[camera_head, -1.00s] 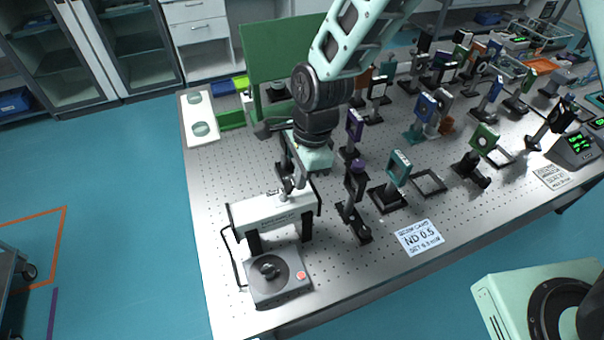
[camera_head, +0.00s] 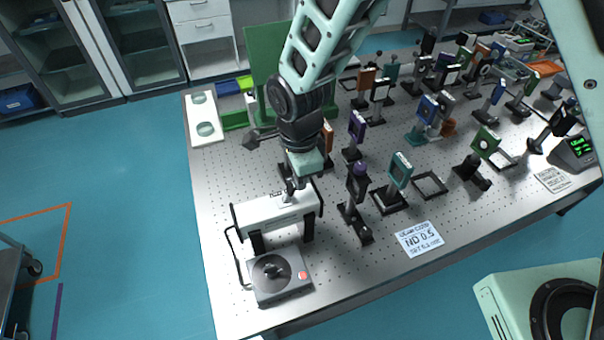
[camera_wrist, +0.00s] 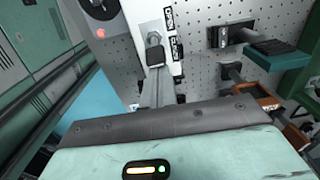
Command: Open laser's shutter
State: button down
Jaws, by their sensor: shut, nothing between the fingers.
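The laser (camera_head: 268,214) is a white box on black legs at the table's near left. It also fills the upper middle of the wrist view as a white surface (camera_wrist: 181,12) with black labels. On its top is a small metal plate (camera_wrist: 147,28) with a black block (camera_wrist: 155,54), apparently the shutter's slider. My gripper (camera_head: 290,186) points down at the laser's top. In the wrist view, my gripper (camera_wrist: 158,78) is shut and empty, its fingertips right at the black block. Whether they touch it I cannot tell.
A grey controller box (camera_head: 279,276) with a dark knob and red button stands in front of the laser. Several optic mounts, such as a teal one (camera_head: 400,170), stand to the right. A white card (camera_head: 419,239) lies near the front edge. A green panel (camera_head: 262,60) stands behind.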

aim_at(291, 184)
jog(key=h, duration=0.1)
jog(key=a+h+p, duration=0.1)
jog(key=t+h+p, duration=0.1)
jog(key=shift+s+a+r, duration=0.3)
jog(key=shift+a+r, duration=0.1)
jog(key=a+h, duration=0.1)
jog(key=t+h, duration=0.1)
jog(key=h, duration=0.1)
jog(key=shift+s+a+f, duration=0.1)
jog(key=shift+s+a, duration=0.1)
jog(key=shift+a, duration=0.15)
jog(key=shift+d+r+h, duration=0.1)
jog(key=shift+r+h, duration=0.1)
jog(key=shift+h, duration=0.1)
jog(key=shift+r+p, duration=0.35)
jog(key=shift+r, duration=0.45)
jog(key=shift+w, duration=0.1)
